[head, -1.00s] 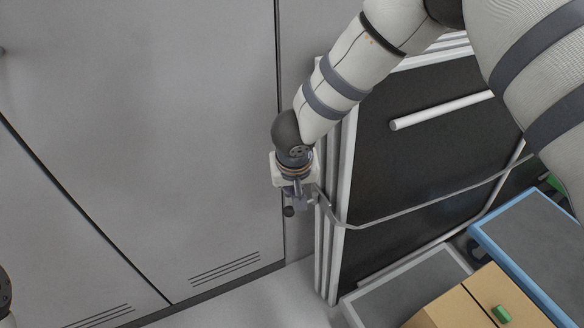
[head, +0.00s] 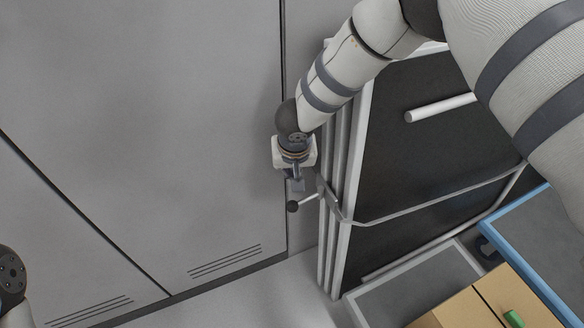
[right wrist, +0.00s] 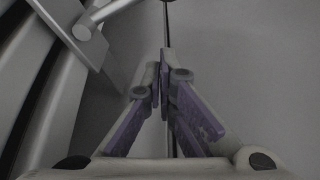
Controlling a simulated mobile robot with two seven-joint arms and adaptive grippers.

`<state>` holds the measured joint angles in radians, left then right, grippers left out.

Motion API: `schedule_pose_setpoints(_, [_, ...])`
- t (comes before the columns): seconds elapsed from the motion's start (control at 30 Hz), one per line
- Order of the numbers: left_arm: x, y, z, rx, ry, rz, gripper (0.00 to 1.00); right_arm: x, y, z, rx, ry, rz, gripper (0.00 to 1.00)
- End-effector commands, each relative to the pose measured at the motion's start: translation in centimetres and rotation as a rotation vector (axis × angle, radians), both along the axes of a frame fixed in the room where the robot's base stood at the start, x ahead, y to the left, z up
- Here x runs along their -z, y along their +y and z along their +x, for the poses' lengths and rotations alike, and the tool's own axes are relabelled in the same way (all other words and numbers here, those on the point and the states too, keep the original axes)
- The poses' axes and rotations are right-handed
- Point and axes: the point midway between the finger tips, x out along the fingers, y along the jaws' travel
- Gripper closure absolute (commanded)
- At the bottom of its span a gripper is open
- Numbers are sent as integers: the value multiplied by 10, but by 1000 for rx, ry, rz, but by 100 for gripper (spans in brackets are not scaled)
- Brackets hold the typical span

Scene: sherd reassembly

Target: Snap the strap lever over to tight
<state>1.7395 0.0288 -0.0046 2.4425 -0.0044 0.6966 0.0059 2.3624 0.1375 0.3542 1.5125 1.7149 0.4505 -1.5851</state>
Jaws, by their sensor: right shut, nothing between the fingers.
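The strap lever shows in the head view as a short pale rod with a dark ball knob (head: 292,206), sticking out to the left from a bracket on the edge of the stacked panels. The grey strap (head: 430,202) runs from that bracket across the front black panel. My right gripper (head: 297,187) is shut and empty, pointing down just above the lever rod; whether it touches cannot be told. In the right wrist view its fingers (right wrist: 163,75) are closed together, and the lever's rod (right wrist: 108,11) and bracket show at upper left. My left gripper is out of view.
The panels (head: 340,215) stand upright, with a white bar handle (head: 440,107) on the front one. Grey cabinet doors (head: 150,130) fill the left. A blue-edged cart (head: 545,235) and a cardboard box (head: 480,312) are at lower right. The floor (head: 250,300) in front is clear.

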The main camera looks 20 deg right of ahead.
Motion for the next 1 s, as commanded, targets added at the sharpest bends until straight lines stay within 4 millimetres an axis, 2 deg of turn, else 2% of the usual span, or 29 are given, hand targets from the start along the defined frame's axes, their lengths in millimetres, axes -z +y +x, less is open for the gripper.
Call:
schedule_pose_setpoints(0.03, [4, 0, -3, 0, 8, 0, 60, 15, -1, 2, 0, 4, -1, 100])
schedule_pose_setpoints(0.13, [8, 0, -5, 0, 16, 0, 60, 35, -3, 8, 0, 4, -1, 100])
schedule_pose_setpoints(0.27, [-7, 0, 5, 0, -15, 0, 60, 19, 4, -9, -8, -7, -5, 100])
schedule_pose_setpoints(0.47, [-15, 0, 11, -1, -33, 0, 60, 20, 8, -25, -2, -5, -1, 100])
schedule_pose_setpoints(1.0, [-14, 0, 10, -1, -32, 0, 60, 23, 9, -28, -24, 0, 1, 100])
